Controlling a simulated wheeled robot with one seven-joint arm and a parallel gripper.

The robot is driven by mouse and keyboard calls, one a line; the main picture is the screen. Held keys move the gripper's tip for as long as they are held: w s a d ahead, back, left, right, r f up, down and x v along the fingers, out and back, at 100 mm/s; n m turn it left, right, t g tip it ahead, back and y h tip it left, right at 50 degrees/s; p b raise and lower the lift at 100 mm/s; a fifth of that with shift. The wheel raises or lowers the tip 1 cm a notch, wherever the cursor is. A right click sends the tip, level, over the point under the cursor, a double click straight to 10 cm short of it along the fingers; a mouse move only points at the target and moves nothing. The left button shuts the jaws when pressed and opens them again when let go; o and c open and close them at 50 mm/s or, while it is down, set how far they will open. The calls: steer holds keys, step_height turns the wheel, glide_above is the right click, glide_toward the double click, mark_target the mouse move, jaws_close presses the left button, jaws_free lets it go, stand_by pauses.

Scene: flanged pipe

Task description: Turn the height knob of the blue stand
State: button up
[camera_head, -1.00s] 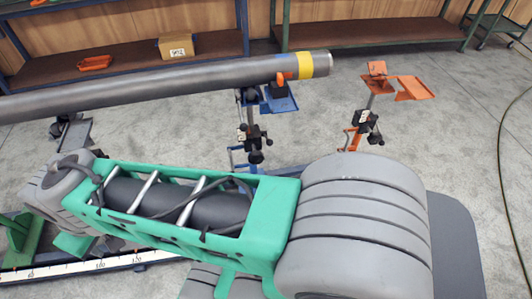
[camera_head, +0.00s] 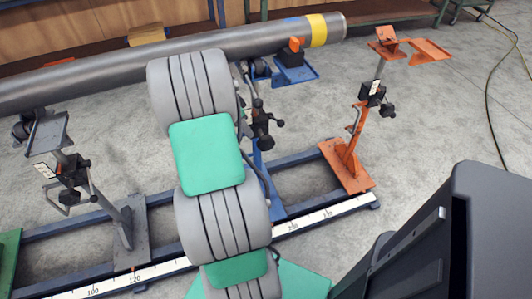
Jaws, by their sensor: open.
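The blue stand stands under the right part of the pipe. Its blue tray (camera_head: 297,75) shows beside the pipe. Below it is a dark clamp block with black knobs (camera_head: 262,125) on the post, partly hidden behind my arm. I cannot tell for sure which of these knobs sets the height. The blue foot of the stand is partly covered by my arm. My grey and green arm links stand in front of it, just left of the knobs. My gripper is not in view.
The grey pipe (camera_head: 120,72) with a yellow band (camera_head: 317,30) runs across the upper left. An orange stand (camera_head: 350,160) is to the right and a grey stand (camera_head: 75,170) to the left. A blue rail with a white scale (camera_head: 340,209) crosses below.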

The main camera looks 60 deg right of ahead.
mark_target(264, 138)
steer(key=s+d+f+m, duration=0.2)
steer(key=s+d+f, duration=0.1)
steer(key=shift+s+d+f+g, duration=0.25)
steer(key=shift+s+g, duration=0.05)
steer(key=shift+s, duration=0.1)
steer(key=b+x, duration=0.1)
steer(key=x, duration=0.6)
steer(key=shift+f, duration=0.2)
steer(key=shift+a, duration=0.1)
jaws_close()
